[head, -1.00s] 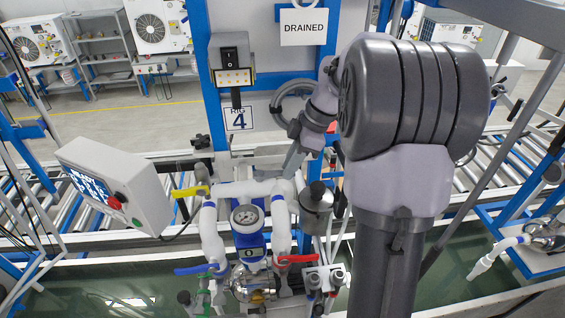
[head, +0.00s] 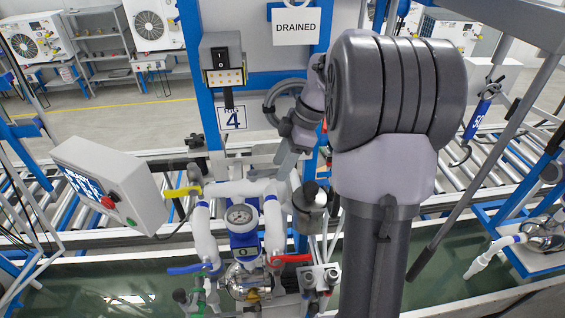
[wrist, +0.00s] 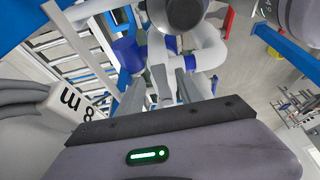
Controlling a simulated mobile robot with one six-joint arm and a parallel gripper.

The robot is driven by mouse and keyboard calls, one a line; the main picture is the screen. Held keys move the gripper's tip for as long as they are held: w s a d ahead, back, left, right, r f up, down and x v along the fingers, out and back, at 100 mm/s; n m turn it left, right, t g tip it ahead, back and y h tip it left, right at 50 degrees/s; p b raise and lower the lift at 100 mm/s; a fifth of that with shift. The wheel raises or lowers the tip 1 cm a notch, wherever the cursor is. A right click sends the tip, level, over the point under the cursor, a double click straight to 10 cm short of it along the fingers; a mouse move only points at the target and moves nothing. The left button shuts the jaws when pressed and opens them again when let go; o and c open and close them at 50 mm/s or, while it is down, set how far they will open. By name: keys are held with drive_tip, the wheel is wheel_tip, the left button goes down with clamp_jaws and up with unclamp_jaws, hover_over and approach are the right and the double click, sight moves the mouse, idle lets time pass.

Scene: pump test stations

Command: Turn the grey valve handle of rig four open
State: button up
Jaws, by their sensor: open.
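Yellow (head: 184,191), blue (head: 188,269) and red (head: 291,259) handles show on the rig. My gripper (wrist: 159,84) is open in the wrist view, its fingers pointing at white pipes with blue collars. A narrow grey bar (wrist: 160,88) shows between the fingers. It may be the grey valve handle; I cannot tell whether they touch it. In the head view my arm covers the rig's right side and no grey handle is clear.
A white control box (head: 108,185) with a red button stands left of the rig. A switch box (head: 222,60) and a DRAINED sign (head: 295,27) hang above. A green-floored trough (head: 70,285) runs below. Another station's pipework (head: 535,240) stands at the right.

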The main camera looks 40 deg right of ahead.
drive_tip(key=shift+d+r, duration=0.1)
drive_tip(key=shift+r, duration=0.05)
drive_tip(key=s+d+b, duration=0.2)
drive_tip(key=s+d, duration=0.3)
drive_tip(key=d, duration=0.6)
drive_tip(key=shift+s+r, duration=0.3)
drive_tip(key=shift+r, duration=0.1)
